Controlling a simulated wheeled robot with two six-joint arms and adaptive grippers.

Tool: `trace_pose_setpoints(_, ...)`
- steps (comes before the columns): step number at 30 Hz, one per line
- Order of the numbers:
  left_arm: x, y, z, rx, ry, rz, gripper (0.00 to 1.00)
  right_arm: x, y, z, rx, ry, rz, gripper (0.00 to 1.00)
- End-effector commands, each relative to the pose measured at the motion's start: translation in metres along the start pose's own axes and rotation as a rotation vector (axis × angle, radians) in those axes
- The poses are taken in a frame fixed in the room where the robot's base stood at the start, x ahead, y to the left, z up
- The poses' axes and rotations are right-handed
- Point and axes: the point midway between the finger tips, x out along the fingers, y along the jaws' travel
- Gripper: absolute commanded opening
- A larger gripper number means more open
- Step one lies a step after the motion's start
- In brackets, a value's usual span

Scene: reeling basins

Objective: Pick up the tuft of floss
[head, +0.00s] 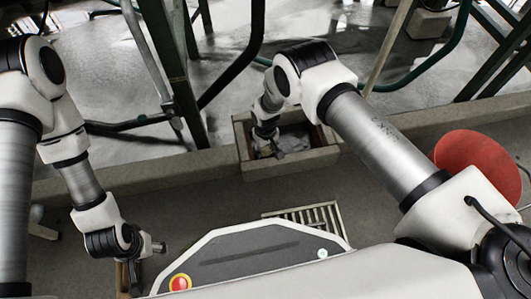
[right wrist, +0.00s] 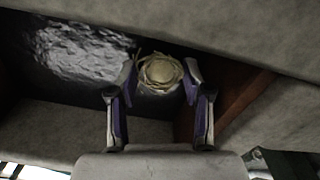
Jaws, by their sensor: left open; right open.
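The tuft of floss (right wrist: 160,72) is a pale, tangled, roundish clump. In the right wrist view it lies between and slightly beyond the fingertips of my right gripper (right wrist: 160,78), which is open with a finger on each side. I cannot tell whether the fingers touch it. In the head view my right gripper (head: 266,146) reaches down into a small stone basin (head: 292,167), and I cannot make out the tuft clearly there. My left gripper (head: 138,252) hangs at the lower left, away from the basin, with its fingers mostly hidden.
The basin's walls stand close around my right gripper, with a brown inner side (right wrist: 238,100) on the right in the wrist view. A slatted grate (head: 310,214) lies in front of the basin. A red round object (head: 470,165) is at the right. Green metal frames (head: 180,75) stand behind.

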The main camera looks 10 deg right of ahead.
Motion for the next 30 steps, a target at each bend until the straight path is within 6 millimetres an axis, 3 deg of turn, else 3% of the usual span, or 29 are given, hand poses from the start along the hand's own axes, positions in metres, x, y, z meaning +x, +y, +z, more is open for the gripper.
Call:
trace_pose_setpoints(1,-0.001,0.000,0.000,0.000,0.000,0.000,0.65,-0.001,0.000,0.000,0.000,0.000,0.000,0.46)
trace_pose_setpoints(3,-0.001,0.000,0.000,0.000,0.000,0.000,0.65,-0.001,0.000,0.000,0.000,-0.001,0.000,0.25)
trace_pose_setpoints(4,-0.001,0.000,0.000,0.000,0.000,0.000,0.65,-0.001,0.000,0.000,0.000,-0.001,0.000,0.22)
trace_pose_setpoints(14,-0.002,0.000,0.000,-0.001,-0.001,0.000,0.65,-0.002,0.000,0.001,-0.001,-0.001,0.000,0.22)
trace_pose_setpoints(17,-0.012,0.000,0.001,-0.001,-0.003,0.000,0.65,-0.016,0.000,0.001,-0.001,-0.001,0.000,0.22)
trace_pose_setpoints(24,-0.052,0.001,0.003,0.004,-0.010,0.001,0.65,-0.076,0.000,0.000,-0.001,0.000,0.000,0.22)
trace_pose_setpoints(30,-0.064,0.001,0.004,0.009,-0.013,0.002,0.65,-0.101,0.000,0.001,-0.001,-0.001,0.000,0.22)
